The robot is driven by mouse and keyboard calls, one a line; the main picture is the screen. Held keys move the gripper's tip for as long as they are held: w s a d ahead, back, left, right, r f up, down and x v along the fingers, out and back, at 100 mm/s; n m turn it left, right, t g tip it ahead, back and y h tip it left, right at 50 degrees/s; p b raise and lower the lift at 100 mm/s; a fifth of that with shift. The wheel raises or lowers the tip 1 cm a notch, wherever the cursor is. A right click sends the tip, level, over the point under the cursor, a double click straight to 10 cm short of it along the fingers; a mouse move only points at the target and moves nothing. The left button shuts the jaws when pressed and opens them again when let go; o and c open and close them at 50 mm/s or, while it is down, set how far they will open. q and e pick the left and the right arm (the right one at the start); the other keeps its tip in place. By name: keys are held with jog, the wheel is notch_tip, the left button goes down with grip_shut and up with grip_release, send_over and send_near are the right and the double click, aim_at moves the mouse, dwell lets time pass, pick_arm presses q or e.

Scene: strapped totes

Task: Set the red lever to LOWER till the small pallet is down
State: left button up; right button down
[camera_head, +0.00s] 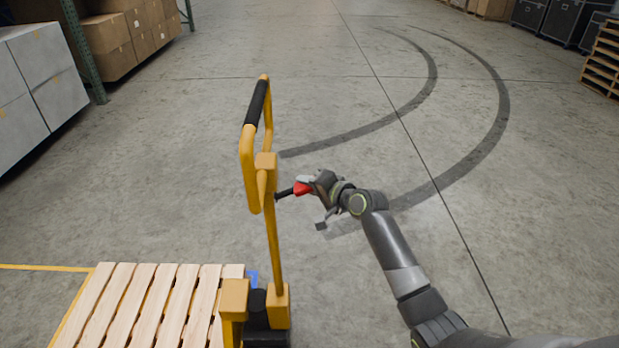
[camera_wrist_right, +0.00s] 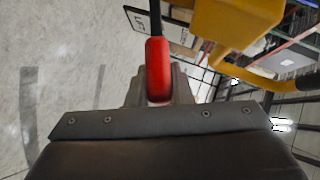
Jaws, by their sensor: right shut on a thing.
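The red lever (camera_head: 302,188) sticks out on a black rod from the right side of the yellow pallet jack handle (camera_head: 272,235). My right gripper (camera_head: 312,184) is shut on the lever's red grip. In the right wrist view the red grip (camera_wrist_right: 158,70) stands between the fingers, with its black rod running up to the yellow housing (camera_wrist_right: 235,25). A label reading "LIFT" shows beside the rod there. The small wooden pallet (camera_head: 140,305) is at the lower left, beside the jack's base. Its height above the floor is hard to tell. My left gripper is not in view.
Boxes (camera_head: 105,40) on a rack and large grey cartons (camera_head: 38,80) stand at the left. Black cases (camera_head: 545,15) and stacked pallets (camera_head: 603,60) stand at the far right. The concrete floor with curved dark tyre marks is clear ahead.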

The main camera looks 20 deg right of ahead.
dwell(0.3)
jog(key=c, duration=1.3)
grip_release()
jog(key=shift+s, duration=0.1)
jog(key=v, duration=1.7)
jog(key=shift+r, duration=0.3)
